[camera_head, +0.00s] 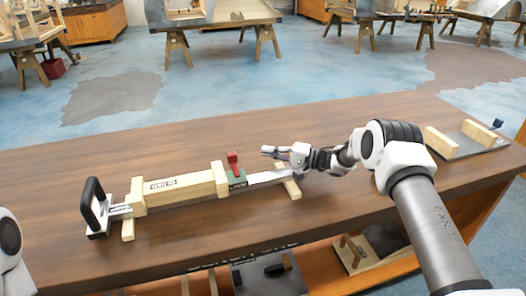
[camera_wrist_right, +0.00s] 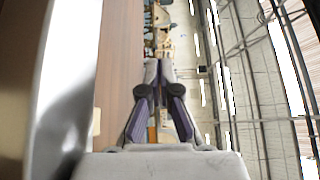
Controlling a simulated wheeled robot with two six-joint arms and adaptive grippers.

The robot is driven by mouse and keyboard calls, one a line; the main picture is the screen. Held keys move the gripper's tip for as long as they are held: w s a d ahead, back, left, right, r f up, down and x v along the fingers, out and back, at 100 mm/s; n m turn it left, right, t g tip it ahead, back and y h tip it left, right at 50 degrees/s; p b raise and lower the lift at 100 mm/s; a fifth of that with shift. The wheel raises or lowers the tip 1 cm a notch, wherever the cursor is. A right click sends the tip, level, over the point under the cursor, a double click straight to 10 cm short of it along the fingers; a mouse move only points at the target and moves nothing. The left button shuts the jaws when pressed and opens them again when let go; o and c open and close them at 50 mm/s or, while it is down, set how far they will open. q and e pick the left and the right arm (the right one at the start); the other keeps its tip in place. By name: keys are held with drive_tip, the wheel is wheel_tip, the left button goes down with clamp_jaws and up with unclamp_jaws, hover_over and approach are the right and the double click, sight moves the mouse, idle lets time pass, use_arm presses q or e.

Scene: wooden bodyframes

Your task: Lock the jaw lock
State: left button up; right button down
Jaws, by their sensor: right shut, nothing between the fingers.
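The jaw lock looks to be the green block (camera_head: 236,180) with an upright red lever (camera_head: 233,161), set on a long wooden bar (camera_head: 175,189) on the workbench. A metal strip (camera_head: 268,176) runs right from the green block to a wooden support (camera_head: 290,186). A black handle (camera_head: 93,203) stands at the bar's left end. My right gripper (camera_head: 267,151) is shut and empty, above the metal strip and to the right of the red lever, apart from it. Its closed fingers also show in the right wrist view (camera_wrist_right: 158,72). My left gripper is out of view.
The brown workbench (camera_head: 60,170) has clear room behind and left of the device. A metal plate with wooden blocks (camera_head: 464,140) lies at its right end. Several parts lie on a lower shelf (camera_head: 315,275). Other work tables (camera_head: 215,15) stand far back.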

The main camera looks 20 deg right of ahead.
drive_tip(key=d, duration=0.4)
drive_tip(key=d+b, duration=0.1)
drive_tip(key=d, duration=0.1)
drive_tip(key=shift+s+d+r, duration=0.25)
drive_tip(key=shift+s, duration=0.1)
drive_tip(key=shift+a+r, duration=0.15)
drive_tip(key=shift+a, duration=0.1)
drive_tip(key=shift+d, duration=0.1)
